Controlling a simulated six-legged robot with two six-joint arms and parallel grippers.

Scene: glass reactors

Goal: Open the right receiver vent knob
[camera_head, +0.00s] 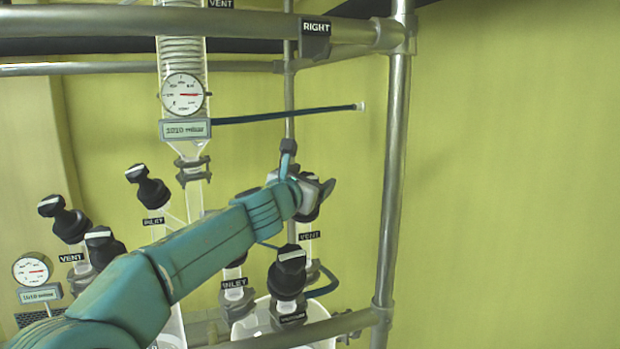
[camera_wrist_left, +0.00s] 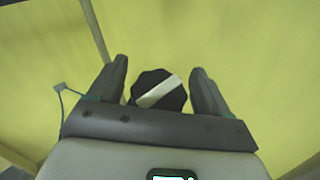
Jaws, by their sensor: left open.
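The right receiver vent knob is black with a white bar and shows in the left wrist view (camera_wrist_left: 158,90), between my left gripper's two fingers. The bar lies slanted, rising to the right. My left gripper (camera_head: 317,194) is open around the knob; I cannot tell whether either finger touches it. In the head view the gripper largely hides this knob, above a VENT label (camera_head: 310,236). My right gripper is not in view.
A black knob (camera_head: 290,270) stands just below my gripper on the receiver vessel (camera_head: 262,322). A RIGHT sign (camera_head: 316,27) hangs on the metal frame (camera_head: 392,170). A round gauge (camera_head: 182,94) and other black knobs (camera_head: 148,187) are to the left. The right side is open before the wall.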

